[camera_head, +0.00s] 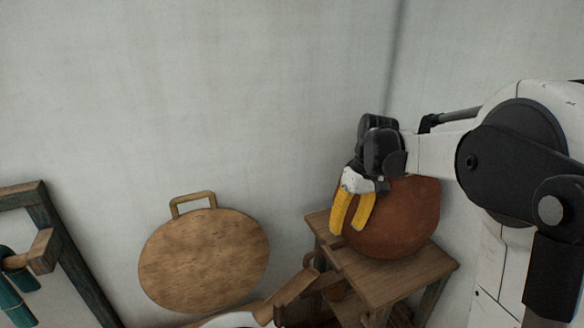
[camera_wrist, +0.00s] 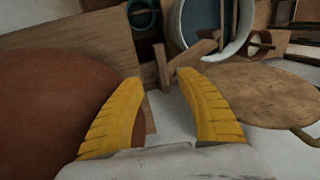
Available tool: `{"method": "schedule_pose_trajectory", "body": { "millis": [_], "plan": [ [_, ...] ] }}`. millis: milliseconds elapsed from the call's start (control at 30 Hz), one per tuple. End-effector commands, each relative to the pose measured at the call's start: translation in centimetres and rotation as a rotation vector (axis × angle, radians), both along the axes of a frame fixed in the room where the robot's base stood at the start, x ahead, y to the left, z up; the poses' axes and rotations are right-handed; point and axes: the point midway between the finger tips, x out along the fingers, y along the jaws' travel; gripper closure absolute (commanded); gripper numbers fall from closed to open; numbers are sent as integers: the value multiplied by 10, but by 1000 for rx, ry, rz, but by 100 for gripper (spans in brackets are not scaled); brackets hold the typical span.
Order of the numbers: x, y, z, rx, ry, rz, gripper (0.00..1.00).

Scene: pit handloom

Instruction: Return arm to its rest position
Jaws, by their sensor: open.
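My gripper (camera_head: 352,222) has yellow fingers and is open, with nothing between the fingertips. In the head view it hangs pointing down, in front of a round reddish-brown clay pot (camera_head: 402,222). The pot stands on a small wooden table (camera_head: 430,268) in the corner. In the wrist view my gripper (camera_wrist: 164,82) shows both fingers spread apart. The pot (camera_wrist: 45,110) fills the left side there, close beside the left finger. I cannot tell whether they touch. My white and black arm reaches in from the right in the head view and hides part of the pot.
A round wooden board with a handle (camera_head: 205,262) leans by the wall at the left. A dark wooden frame (camera_head: 72,255) with teal rolls stands at far left. A pale tub (camera_wrist: 243,32) shows at the top of the wrist view. The wall space above is clear.

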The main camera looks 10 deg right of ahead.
Motion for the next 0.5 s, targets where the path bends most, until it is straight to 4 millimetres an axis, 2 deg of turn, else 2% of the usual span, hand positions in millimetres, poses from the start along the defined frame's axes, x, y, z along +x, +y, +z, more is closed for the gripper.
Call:
{"method": "schedule_pose_trajectory", "body": {
  "millis": [167, 333, 500],
  "plan": [
    [-14, 10, 8, -23, -38, -19, 57],
    [-52, 32, 21, -76, -147, -74, 57],
    [-96, 51, 24, -118, -284, -136, 57]
  ]
}}
